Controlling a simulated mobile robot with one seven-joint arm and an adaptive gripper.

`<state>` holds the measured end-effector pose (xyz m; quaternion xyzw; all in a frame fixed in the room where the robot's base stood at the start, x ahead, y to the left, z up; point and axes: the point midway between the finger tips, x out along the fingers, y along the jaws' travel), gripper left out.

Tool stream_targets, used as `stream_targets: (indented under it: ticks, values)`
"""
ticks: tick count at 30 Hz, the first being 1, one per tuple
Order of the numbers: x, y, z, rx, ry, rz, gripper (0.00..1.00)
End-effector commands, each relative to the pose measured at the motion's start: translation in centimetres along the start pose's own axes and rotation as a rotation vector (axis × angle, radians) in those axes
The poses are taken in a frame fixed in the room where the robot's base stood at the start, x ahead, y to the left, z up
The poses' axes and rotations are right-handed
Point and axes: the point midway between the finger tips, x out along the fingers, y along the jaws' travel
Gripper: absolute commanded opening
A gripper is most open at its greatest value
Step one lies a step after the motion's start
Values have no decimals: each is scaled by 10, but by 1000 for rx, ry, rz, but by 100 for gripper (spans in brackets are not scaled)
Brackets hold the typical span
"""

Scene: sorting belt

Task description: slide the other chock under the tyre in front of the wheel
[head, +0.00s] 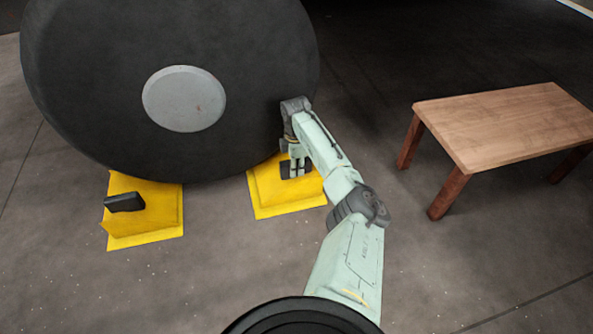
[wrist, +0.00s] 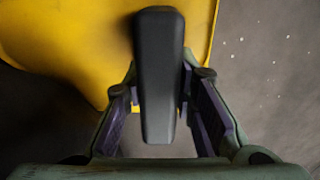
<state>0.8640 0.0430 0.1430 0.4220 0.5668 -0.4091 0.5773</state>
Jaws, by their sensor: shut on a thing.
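A large black tyre (head: 90,100) with a grey hub (head: 184,98) stands on the floor in the head view. One yellow chock (head: 150,222) with a black handle (head: 124,202) sits at the tyre's lower left. The other yellow chock (head: 270,196) sits at the tyre's lower right, close against it; whether it touches cannot be told. My gripper (head: 296,172) is shut on this right chock's black handle, which fills the space between the fingers in the wrist view (wrist: 160,75). The chock's yellow body also shows in the wrist view (wrist: 70,35). My arm hides part of its right side.
A wooden table (head: 510,120) stands to the right, clear of my arm, with nothing on it. The grey floor (head: 470,260) in front of the tyre and table is open.

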Motion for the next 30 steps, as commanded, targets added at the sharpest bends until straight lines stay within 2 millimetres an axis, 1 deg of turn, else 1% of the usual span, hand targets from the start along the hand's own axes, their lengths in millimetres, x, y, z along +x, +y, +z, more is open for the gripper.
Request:
stream_targets:
  ticks: [14, 30]
  values:
    - [-2, 2, -1, 0, 0, 3, 0]
    - [0, 2, -11, 0, 1, 3, 0]
